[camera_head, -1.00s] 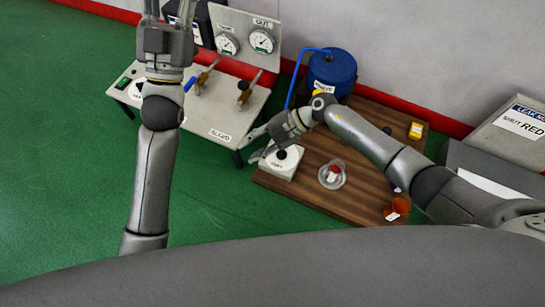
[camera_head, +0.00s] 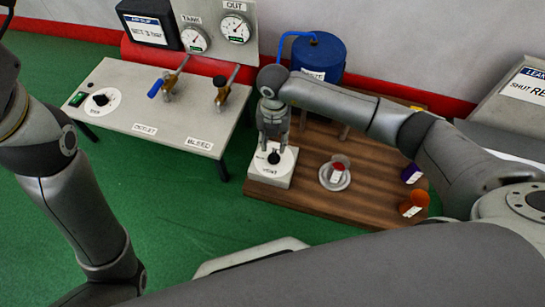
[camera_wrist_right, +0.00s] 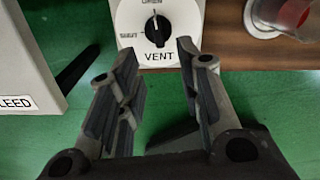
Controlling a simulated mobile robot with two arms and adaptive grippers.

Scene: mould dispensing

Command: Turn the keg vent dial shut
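The keg vent dial (camera_head: 273,157) is a black knob on a white box labelled VENT, on the front left of the wooden board. In the right wrist view the knob (camera_wrist_right: 155,30) has a white mark pointing up, towards a label partly cut off by the frame edge. Another label to its left is too blurred to read surely. My right gripper (camera_head: 273,138) hangs just behind and above the dial. In the wrist view its fingers (camera_wrist_right: 157,57) are apart and empty, with the knob beyond the gap. My left arm is at the left; its gripper is largely out of frame.
The blue keg (camera_head: 318,57) with its blue hose stands behind. A clear dish (camera_head: 334,177) with a red-topped item, an orange cup (camera_head: 413,204) and a purple item (camera_head: 411,173) stand right of the dial. A white bench (camera_head: 180,112) with valves stands left, gauges (camera_head: 235,28) behind it.

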